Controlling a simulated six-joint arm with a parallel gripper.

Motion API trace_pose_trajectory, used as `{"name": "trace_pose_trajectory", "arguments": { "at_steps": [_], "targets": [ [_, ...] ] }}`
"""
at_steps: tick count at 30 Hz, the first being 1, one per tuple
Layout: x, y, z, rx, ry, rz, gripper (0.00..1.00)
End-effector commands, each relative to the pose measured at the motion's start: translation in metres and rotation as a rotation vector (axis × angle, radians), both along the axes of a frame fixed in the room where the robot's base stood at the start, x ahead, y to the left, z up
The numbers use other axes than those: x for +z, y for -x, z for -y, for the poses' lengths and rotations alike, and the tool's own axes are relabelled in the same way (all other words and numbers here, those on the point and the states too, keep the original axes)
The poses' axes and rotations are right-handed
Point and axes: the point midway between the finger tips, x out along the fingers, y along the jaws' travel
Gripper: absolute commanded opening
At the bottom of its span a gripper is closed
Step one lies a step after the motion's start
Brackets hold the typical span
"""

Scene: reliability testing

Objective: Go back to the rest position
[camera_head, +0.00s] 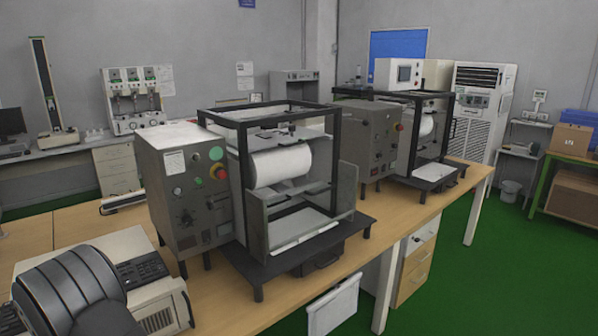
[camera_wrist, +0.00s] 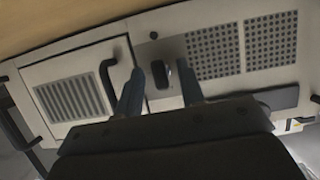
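My gripper (camera_wrist: 160,72) shows in the wrist view with two bluish fingers spread apart. A dark knob (camera_wrist: 158,76) on a device's light front panel (camera_wrist: 205,28) appears between the fingertips, with a gap on each side. I cannot tell how far the tips are from the panel. In the head view, a dark rounded part at the lower left looks like my arm, over a white box-shaped device (camera_head: 158,297) on the table. My gripper's fingers are not visible there.
A grey test machine (camera_head: 185,185) with a black frame and a white roll stands mid-table (camera_head: 75,222). A similar machine (camera_head: 362,140) stands behind it, to the right. The panel in the wrist view also has a dark handle (camera_wrist: 107,80). Green floor lies at right.

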Motion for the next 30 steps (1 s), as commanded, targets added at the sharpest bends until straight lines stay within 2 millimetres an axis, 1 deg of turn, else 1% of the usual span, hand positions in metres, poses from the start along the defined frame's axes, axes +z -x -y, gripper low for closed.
{"name": "trace_pose_trajectory", "arguments": {
  "at_steps": [5,8,30],
  "targets": [
    [0.004,0.006,0.005,0.0,0.0,0.001,0.35],
    [0.009,0.015,0.014,0.002,0.001,0.001,0.35],
    [0.066,0.112,0.11,0.003,-0.001,0.002,0.35]
  ]
}}
